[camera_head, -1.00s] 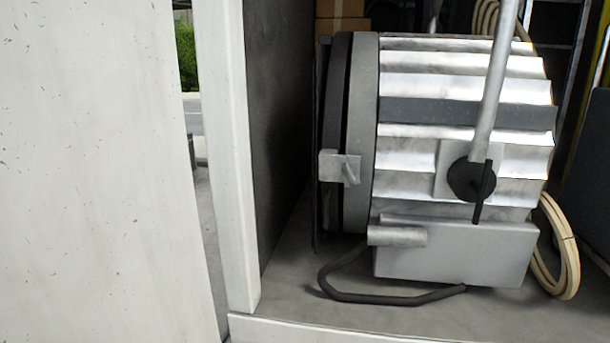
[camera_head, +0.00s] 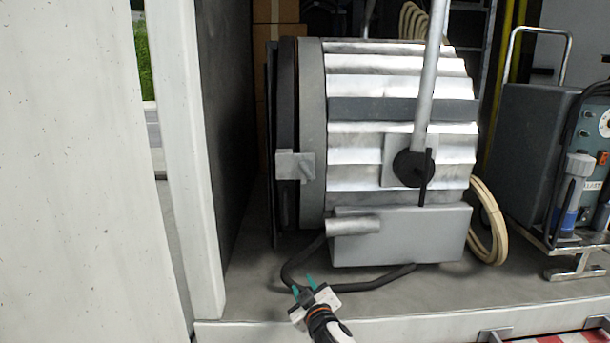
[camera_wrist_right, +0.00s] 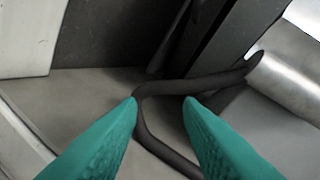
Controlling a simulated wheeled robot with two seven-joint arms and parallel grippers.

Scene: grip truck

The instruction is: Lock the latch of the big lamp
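The big lamp (camera_head: 395,105) is a ribbed silver cylinder lying on its side on a grey box base, on the truck floor. Its latch (camera_head: 295,166) is a small grey metal block with a short lever on the dark front ring. My right gripper (camera_head: 303,286) has green fingertips and is below the latch, in front of the lamp's black cable. In the right wrist view the green fingers (camera_wrist_right: 163,100) stand apart, with the black cable (camera_wrist_right: 150,130) showing between and beyond them. Nothing is held. The latch is not recognisable in that view. My left gripper is not in view.
A white truck wall and post (camera_head: 190,160) stand left of the lamp. A wheeled equipment unit (camera_head: 590,150) stands at the right. The truck floor's edge (camera_head: 400,325) runs along the front.

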